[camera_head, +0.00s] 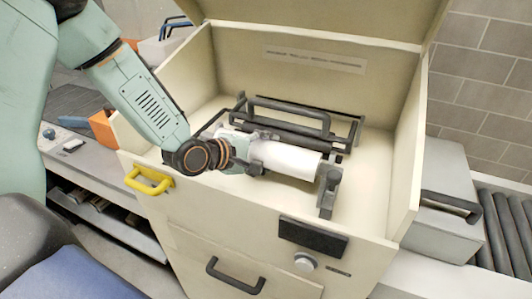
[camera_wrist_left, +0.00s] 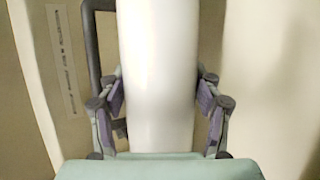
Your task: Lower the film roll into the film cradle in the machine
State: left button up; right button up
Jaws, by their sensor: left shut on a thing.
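The film roll (camera_head: 288,159) is a white cylinder inside the open cream machine (camera_head: 390,185). My left gripper (camera_head: 255,152) is shut on it near its left end. In the left wrist view the roll (camera_wrist_left: 158,60) runs between the purple-padded fingers of the gripper (camera_wrist_left: 160,98). The film cradle shows as a dark grey upright bracket (camera_head: 327,192) at the roll's right end. I cannot tell whether the roll touches it. The cradle's left side is hidden by my gripper and arm. My right gripper is not in view.
A dark bar with a handle (camera_head: 290,112) lies behind the roll. The machine's raised lid (camera_head: 330,15) and side walls surround the space. A yellow handle (camera_head: 149,181) is on the front left. A roller conveyor (camera_head: 505,225) stands at the right.

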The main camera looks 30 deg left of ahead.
pick_arm(q)
jog(key=shift+w+f+b, duration=0.1)
jog(key=shift+f+b, duration=0.3)
jog(key=shift+b, duration=0.1)
dwell(0.4)
jog(key=o, duration=1.5)
jog(key=shift+c, duration=0.2)
jog(key=o, duration=0.4)
jog(key=shift+s+f, duration=0.15)
jog(key=shift+s, duration=0.05)
jog(key=shift+w, duration=0.1)
